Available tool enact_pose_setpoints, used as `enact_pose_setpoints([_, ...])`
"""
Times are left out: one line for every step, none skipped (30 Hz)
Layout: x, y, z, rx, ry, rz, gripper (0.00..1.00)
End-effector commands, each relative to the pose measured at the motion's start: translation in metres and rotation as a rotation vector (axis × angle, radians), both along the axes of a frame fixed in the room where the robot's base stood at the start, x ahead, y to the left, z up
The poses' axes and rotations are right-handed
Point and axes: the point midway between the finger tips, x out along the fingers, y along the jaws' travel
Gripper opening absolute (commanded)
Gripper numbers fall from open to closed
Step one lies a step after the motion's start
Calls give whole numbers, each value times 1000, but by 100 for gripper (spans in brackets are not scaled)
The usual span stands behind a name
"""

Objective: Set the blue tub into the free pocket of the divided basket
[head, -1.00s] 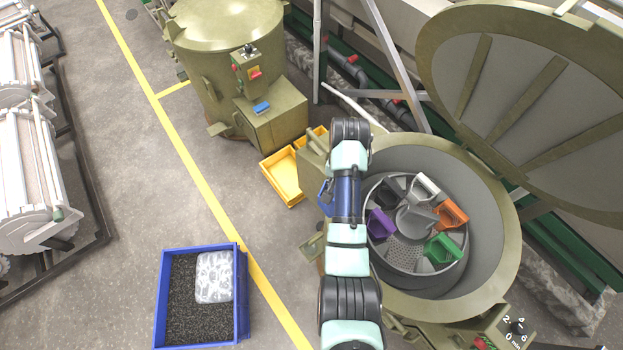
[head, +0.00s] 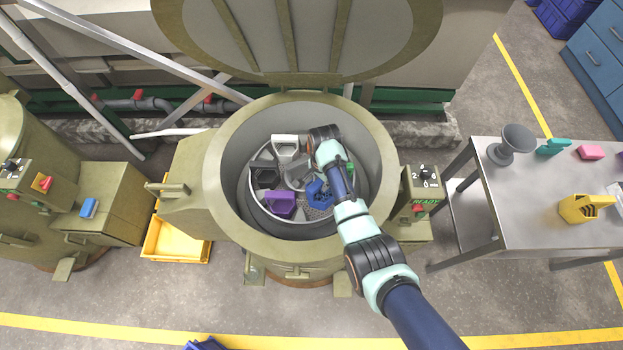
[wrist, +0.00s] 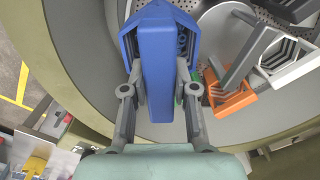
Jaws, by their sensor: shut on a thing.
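The blue tub (head: 318,193) is in my gripper, over the front right part of the divided basket (head: 262,222) inside the open barrel. In the wrist view the blue tub (wrist: 157,65) sits between both fingers of my gripper (wrist: 160,82), which is shut on it. The basket holds a purple tub (head: 280,204), a black tub (head: 264,170), a white tub (head: 285,145) and a partly hidden green tub (head: 350,166). An orange tub (wrist: 232,101) shows in the wrist view. Perforated floor shows beside the blue tub; I cannot tell its height above it.
The barrel rim (head: 225,235) surrounds the basket, with its lid (head: 300,35) raised behind. A control box (head: 422,190) stands at the right. A metal table (head: 500,215) carries a yellow tub (head: 585,208). A yellow tray (head: 175,243) lies on the floor at left.

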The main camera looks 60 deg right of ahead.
Motion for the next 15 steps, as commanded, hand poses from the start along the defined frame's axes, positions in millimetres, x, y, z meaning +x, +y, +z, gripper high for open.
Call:
enact_pose_setpoints([0,-1,-19,-1,-1,-1,0])
enact_pose_setpoints([0,-1,-24,-2,-2,-1,0])
enact_pose_setpoints([0,-1,-29,-2,-2,-2,0])
enact_pose_setpoints([0,-1,-33,-2,-2,-2,0])
enact_pose_setpoints([0,-1,-35,-2,-2,-2,0])
enact_pose_setpoints([0,-1,-37,-2,-2,-2,0])
enact_pose_setpoints([0,-1,-39,-2,-2,-1,0])
enact_pose_setpoints([0,-1,-39,-2,-2,-1,0])
enact_pose_setpoints([0,-1,-39,-2,-2,-1,0])
enact_pose_setpoints([0,-1,-39,-2,-2,-1,0])
enact_pose_setpoints([0,-1,-39,-2,-2,-1,0])
enact_pose_setpoints([0,-1,-39,-2,-2,-1,0])
enact_pose_setpoints([0,-1,-39,-2,-2,-1,0])
enact_pose_setpoints([0,-1,-39,-2,-2,-1,0])
enact_pose_setpoints([0,-1,-40,-2,-2,-1,0])
